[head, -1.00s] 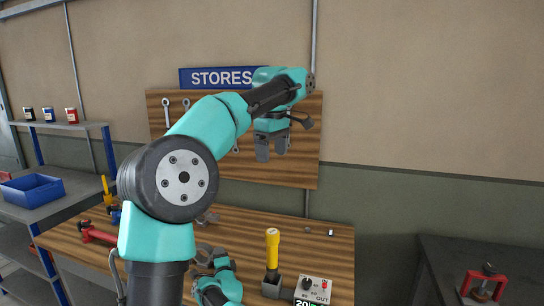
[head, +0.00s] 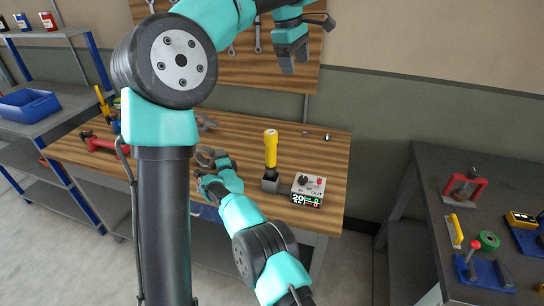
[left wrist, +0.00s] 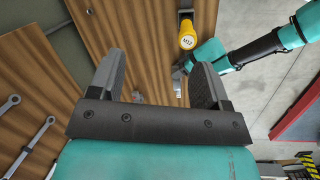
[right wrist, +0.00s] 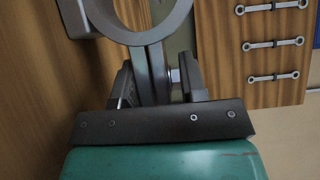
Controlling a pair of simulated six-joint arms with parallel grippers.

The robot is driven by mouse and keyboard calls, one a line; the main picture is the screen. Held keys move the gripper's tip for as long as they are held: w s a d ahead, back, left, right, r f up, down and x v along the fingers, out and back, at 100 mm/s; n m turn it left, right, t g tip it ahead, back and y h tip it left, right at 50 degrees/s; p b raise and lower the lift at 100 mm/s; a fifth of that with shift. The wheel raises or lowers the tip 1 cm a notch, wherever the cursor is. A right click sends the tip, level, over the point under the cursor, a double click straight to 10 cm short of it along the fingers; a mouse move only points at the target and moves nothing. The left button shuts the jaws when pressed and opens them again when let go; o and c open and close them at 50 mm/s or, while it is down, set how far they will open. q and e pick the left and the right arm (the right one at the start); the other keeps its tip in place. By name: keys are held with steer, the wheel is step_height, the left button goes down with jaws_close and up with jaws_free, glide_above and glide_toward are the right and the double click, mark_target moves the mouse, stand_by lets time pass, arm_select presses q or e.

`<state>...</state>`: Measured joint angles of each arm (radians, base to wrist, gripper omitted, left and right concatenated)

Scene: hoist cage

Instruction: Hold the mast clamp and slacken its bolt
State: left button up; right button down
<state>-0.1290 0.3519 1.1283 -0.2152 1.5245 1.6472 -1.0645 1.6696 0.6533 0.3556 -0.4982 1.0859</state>
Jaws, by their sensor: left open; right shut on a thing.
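The mast clamp is a grey ring with two lugs (right wrist: 152,38) in the right wrist view. My right gripper (right wrist: 156,82) is shut on the lugs below the ring, and a light bolt end (right wrist: 175,76) shows beside one finger. In the head view the clamp (head: 205,156) is at the bench, with my right gripper (head: 206,176) at it. My left gripper (head: 288,62) is open and empty, raised in front of the spanner board. The left wrist view shows its two spread fingers (left wrist: 152,85) with nothing between them touching.
A yellow-handled tool (head: 271,150), marked M13 on its end (left wrist: 187,40), stands in a grey holder beside a dial box (head: 308,190). Spanners hang on the board (right wrist: 275,45). A red tool (head: 98,143) lies at the bench's left. A dark bench (head: 430,165) stands right.

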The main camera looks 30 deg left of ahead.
arm_select(q)
steer(key=w+d+f+n+t+h, duration=0.25)
steer(key=w+d+f, duration=0.2)
steer(key=d, duration=0.25)
steer(key=w+d+f+n+t+h, duration=0.25)
steer(key=w+d+f+t, duration=0.2)
steer(key=d, duration=0.25)
steer(key=n+g+y, duration=0.2)
steer(key=n+y, duration=1.8)
steer(key=n, duration=0.6)
glide_toward(273, 158)
steer(key=shift+s+a+r, duration=0.1)
steer(key=shift+a+r, duration=0.05)
steer(key=shift+m, duration=0.3)
steer(key=shift+x, duration=3.45)
